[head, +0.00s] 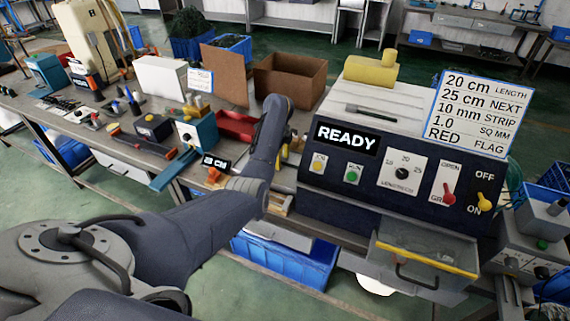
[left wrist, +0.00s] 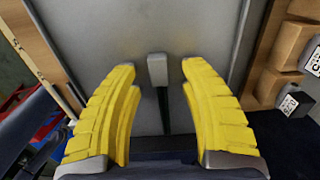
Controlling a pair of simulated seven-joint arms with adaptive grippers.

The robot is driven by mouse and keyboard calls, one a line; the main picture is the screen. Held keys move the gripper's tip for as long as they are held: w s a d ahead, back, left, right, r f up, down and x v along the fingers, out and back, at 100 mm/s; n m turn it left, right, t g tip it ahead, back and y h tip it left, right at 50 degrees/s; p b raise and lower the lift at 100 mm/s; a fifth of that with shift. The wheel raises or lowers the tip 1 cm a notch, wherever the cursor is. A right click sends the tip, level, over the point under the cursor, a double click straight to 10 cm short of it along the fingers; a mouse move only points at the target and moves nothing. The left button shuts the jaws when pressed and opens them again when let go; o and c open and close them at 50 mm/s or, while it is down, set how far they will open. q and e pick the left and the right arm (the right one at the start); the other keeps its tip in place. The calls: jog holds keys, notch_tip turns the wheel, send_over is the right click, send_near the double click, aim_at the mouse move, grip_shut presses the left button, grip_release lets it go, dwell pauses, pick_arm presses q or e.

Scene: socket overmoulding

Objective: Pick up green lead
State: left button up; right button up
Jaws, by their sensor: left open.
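I cannot make out a green lead in either view. My left gripper (head: 284,153) is beside the left side of the dark-fronted machine (head: 330,198), largely hidden behind my own arm in the head view. In the left wrist view the yellow fingers of my left gripper (left wrist: 160,66) are spread wide. A small grey block (left wrist: 157,72) on a dark stem shows between the fingertips, in front of a flat grey panel (left wrist: 95,35). Nothing is visibly held; contact with the block cannot be told. My right gripper is not in view.
The machine shows READY and carries a sign (head: 480,110) and an open drawer (head: 425,250). A cardboard box (head: 290,80), red tray (head: 236,126) and tools crowd the bench to its left. Brown blocks (left wrist: 288,50) stand at right in the wrist view.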

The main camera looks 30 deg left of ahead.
pick_arm(q)
grip_shut()
dwell(0.4)
jog(key=shift+r, duration=0.15)
